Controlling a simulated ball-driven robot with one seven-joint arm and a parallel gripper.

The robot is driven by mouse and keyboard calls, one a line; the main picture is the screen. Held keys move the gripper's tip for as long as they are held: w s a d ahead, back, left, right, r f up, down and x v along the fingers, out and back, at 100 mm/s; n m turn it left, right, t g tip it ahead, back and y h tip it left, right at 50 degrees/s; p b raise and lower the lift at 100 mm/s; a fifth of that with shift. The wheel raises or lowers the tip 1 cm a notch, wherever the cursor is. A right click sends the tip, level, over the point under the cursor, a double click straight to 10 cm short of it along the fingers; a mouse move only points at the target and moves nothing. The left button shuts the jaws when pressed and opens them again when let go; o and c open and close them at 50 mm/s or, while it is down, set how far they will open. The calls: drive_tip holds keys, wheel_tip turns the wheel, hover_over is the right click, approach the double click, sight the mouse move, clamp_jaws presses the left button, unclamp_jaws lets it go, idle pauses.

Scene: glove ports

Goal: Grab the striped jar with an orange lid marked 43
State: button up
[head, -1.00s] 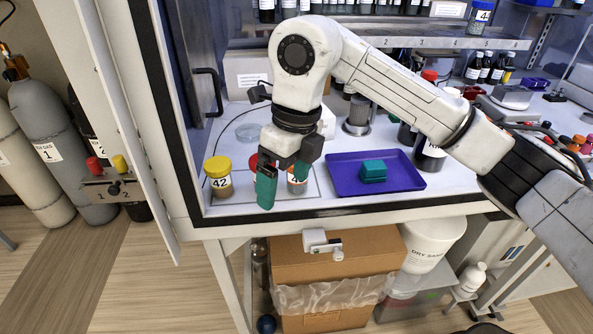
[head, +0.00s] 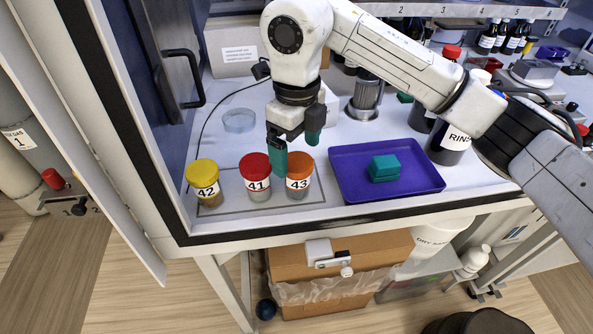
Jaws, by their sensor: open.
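The jar with the orange lid marked 43 (head: 298,184) stands upright at the right end of a row of jars near the cabinet's front edge. Its side stripes are too small to make out. My gripper (head: 297,155) has two green fingers, apart and empty. It is above and just behind the jar, and the nearer finger overlaps the lid's left part in the picture. I cannot tell whether it touches. The red-lidded jar 41 (head: 258,186) stands close to the left, and the yellow-lidded jar 42 (head: 207,191) farther left.
A purple tray (head: 345,188) with a green block (head: 384,168) lies right of the jars. A clear dish (head: 239,121) sits behind them. A dark bottle (head: 451,146) stands right of the tray. The open door (head: 85,120) borders the left.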

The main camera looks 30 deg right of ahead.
sight(297, 176)
drive_tip(key=shift+f, duration=0.95)
drive_tip(key=shift+s+f+p, duration=0.2)
drive_tip(key=shift+f+p, duration=0.55)
drive_tip(key=shift+f, duration=2)
drive_tip(key=shift+c, duration=0.4)
drive_tip(key=c, duration=1.1)
